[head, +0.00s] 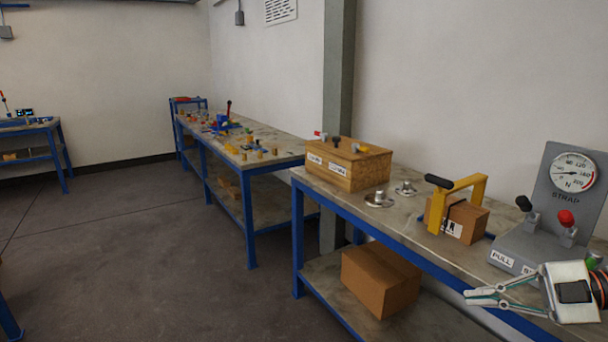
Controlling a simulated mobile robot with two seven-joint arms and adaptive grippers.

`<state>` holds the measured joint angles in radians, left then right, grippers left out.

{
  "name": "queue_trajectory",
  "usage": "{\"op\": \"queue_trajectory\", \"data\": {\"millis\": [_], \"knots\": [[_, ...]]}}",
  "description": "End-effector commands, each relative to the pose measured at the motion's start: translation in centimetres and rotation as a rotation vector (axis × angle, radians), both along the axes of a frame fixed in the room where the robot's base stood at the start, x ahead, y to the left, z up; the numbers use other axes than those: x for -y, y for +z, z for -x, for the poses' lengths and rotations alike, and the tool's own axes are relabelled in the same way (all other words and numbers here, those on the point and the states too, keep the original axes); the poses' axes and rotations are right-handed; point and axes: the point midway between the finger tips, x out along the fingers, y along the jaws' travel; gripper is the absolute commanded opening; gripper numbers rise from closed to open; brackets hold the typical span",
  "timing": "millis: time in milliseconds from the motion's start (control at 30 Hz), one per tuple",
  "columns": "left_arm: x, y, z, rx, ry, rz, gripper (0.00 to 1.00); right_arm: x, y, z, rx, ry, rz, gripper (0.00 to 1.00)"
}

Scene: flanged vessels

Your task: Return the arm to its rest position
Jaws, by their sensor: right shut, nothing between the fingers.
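My right gripper (474,297) is at the lower right of the head view, in front of the workbench's front edge. It points left, is shut, and holds nothing. It is near the grey strap gauge stand (530,245) and overlaps its lower part in the picture. My left gripper does not show. Two small metal flanged pieces (379,199) (405,188) sit on the near workbench (415,222), between the wooden box and the yellow clamp.
A wooden box (349,172) with small handles stands on the bench's far end. A yellow clamp (466,185) stands around a small carton (467,218). A larger carton (380,278) lies on the lower shelf. The floor (150,250) at left is clear.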

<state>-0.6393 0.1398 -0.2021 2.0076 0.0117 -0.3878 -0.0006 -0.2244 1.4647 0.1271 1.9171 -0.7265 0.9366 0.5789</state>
Motion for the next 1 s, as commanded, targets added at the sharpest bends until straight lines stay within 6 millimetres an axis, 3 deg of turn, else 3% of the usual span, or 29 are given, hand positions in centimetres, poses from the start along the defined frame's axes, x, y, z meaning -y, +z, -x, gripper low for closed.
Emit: {"op": "queue_trajectory", "data": {"millis": [300,567,800,1000], "knots": [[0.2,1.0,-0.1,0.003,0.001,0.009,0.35,0.3,-9.9,-0.8,0.014,-0.401,-0.300,0.00],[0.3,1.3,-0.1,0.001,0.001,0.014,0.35,-1.0,-20.6,2.0,-0.121,-0.762,-0.402,0.00],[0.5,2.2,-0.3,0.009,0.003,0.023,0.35,-6.0,-30.5,8.0,-0.364,-1.036,-0.407,0.00],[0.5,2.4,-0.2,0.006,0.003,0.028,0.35,-11.9,-35.6,13.2,-0.576,-1.156,-0.378,0.00]]}}
